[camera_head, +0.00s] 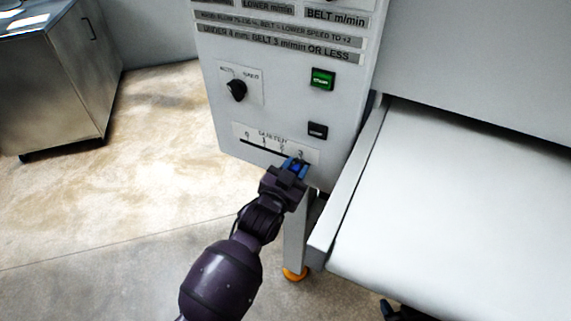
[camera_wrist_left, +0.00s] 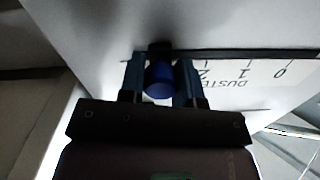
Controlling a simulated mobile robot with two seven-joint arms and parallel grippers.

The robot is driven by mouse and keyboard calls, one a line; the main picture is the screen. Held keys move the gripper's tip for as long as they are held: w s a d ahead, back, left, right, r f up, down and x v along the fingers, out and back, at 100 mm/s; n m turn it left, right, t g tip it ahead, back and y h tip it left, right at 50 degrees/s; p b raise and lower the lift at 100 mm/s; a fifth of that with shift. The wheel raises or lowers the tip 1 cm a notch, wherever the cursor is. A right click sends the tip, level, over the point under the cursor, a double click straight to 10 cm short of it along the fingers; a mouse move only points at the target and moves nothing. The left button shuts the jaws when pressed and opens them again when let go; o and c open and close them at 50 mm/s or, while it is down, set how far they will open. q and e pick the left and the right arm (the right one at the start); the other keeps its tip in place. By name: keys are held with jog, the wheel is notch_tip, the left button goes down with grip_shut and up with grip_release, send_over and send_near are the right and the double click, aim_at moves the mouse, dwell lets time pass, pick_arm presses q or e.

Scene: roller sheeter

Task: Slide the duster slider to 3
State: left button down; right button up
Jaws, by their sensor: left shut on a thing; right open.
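The duster slider is a slot (camera_head: 262,151) low on the white control panel, under a scale marked 0 to 3. Its blue knob (camera_wrist_left: 160,80) shows in the left wrist view between the two fingers, to the left of the 2 mark. My left gripper (camera_head: 295,167) is shut on the knob at the right end of the slot, by the 3 mark. The fingers hide most of the knob in the head view. My right gripper (camera_head: 392,310) shows only as dark tips at the bottom edge and is empty.
Above the slider are a black rotary knob (camera_head: 237,90), a green button (camera_head: 322,79) and a black button (camera_head: 317,131). A white belt table (camera_head: 455,215) lies right of the panel. A metal cabinet (camera_head: 55,95) stands at the left. Floor between is free.

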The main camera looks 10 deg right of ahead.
pick_arm(q)
jog(key=shift+s+d, duration=0.1)
jog(key=shift+d, duration=0.1)
jog(key=c, duration=1.1)
grip_release()
jog(key=shift+c, duration=0.2)
jog(key=o, duration=0.3)
jog(key=shift+s+d, duration=0.1)
jog(key=shift+o, duration=0.2)
